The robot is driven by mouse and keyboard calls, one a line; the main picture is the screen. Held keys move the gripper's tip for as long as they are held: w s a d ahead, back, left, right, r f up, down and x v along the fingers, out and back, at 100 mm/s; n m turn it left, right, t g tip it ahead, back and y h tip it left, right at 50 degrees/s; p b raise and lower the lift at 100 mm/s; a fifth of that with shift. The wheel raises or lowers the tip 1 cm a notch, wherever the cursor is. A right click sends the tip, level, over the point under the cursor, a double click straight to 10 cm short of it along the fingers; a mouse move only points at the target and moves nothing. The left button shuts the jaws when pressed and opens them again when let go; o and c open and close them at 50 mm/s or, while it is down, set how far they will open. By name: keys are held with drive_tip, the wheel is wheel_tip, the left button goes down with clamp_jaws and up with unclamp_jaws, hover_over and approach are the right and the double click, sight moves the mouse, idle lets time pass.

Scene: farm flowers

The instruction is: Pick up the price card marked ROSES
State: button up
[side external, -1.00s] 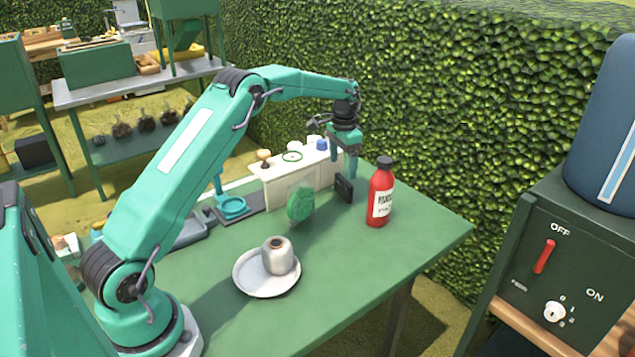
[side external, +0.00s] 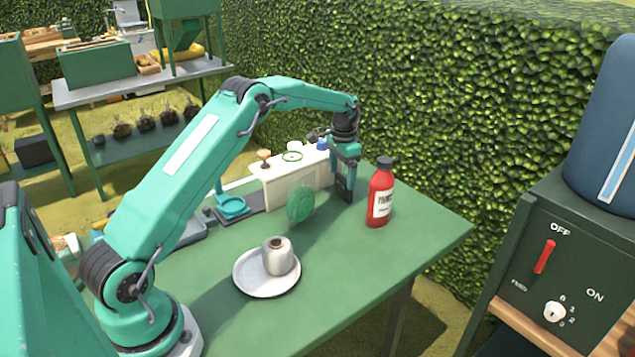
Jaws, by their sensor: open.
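A small dark upright card (side external: 347,196) stands on the green table, left of the red bottle. It may be the ROSES price card, but no lettering on it can be read from here. My gripper (side external: 346,182) points down over the card, with its fingers low beside it. The gripper is open. The fingers hide most of the card, and I cannot tell whether they touch it.
A red bottle (side external: 380,195) stands close on the right. A round green item (side external: 300,205) and a cream box (side external: 285,187) are on the left. The table's right front (side external: 400,260) is clear.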

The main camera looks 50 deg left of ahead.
sight(342, 180)
drive_tip(key=shift+d+f, duration=0.1)
drive_tip(key=shift+f, duration=2.4)
drive_tip(key=c, duration=0.6)
drive_tip(key=shift+r, duration=0.2)
wheel_tip(342, 180, up, 18)
drive_tip(key=shift+f, duration=0.15)
